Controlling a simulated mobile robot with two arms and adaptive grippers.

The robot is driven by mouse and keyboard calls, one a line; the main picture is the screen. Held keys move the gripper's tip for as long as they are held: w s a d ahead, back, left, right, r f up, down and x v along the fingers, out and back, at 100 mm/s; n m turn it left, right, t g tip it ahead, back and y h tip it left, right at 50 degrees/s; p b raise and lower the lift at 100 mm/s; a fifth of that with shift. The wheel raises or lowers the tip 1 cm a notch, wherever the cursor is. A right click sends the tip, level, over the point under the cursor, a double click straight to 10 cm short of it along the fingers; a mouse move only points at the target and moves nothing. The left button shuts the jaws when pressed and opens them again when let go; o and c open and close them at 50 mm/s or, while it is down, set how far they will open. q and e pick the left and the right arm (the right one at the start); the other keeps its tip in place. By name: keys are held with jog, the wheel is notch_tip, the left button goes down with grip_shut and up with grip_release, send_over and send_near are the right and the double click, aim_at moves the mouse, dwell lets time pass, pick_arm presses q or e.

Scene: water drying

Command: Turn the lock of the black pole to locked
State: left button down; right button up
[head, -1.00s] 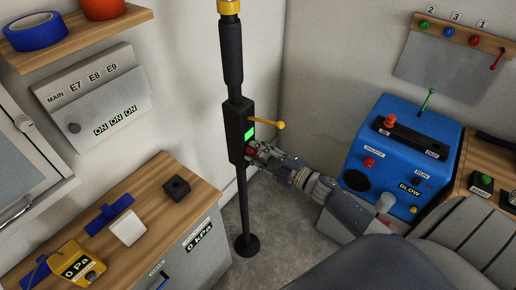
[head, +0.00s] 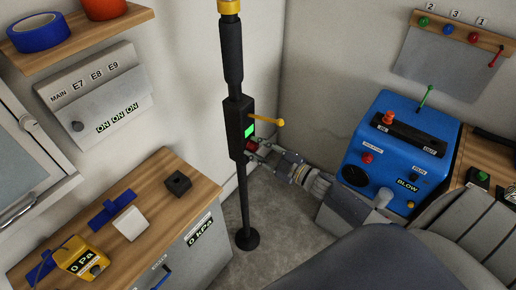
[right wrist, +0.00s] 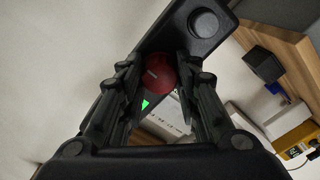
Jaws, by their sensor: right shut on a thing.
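The black pole (head: 243,195) stands upright with a black box (head: 234,125) at mid-height. The box carries a lit green patch (head: 249,131), an orange lever (head: 266,121) pointing right, and a red round knob (head: 251,146) below them. My right gripper (head: 256,149) reaches the box from the right and is shut on the red knob. In the right wrist view, the knob (right wrist: 154,73) sits between the two fingertips (right wrist: 154,66) and shows a pale mark on its face. Lettering on the box is too small to read. My left gripper is not in view.
A blue machine (head: 395,155) with knobs and a green lever stands to the right. A wooden-topped cabinet (head: 195,190) with a yellow gauge (head: 82,262), a white block (head: 130,223) and a black block (head: 178,183) is at left. Grey floor around the pole's foot is free.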

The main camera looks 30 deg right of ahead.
jog(key=shift+f, duration=0.1)
jog(key=o, duration=1.1)
jog(key=shift+s, duration=0.15)
jog(key=v, duration=1.2)
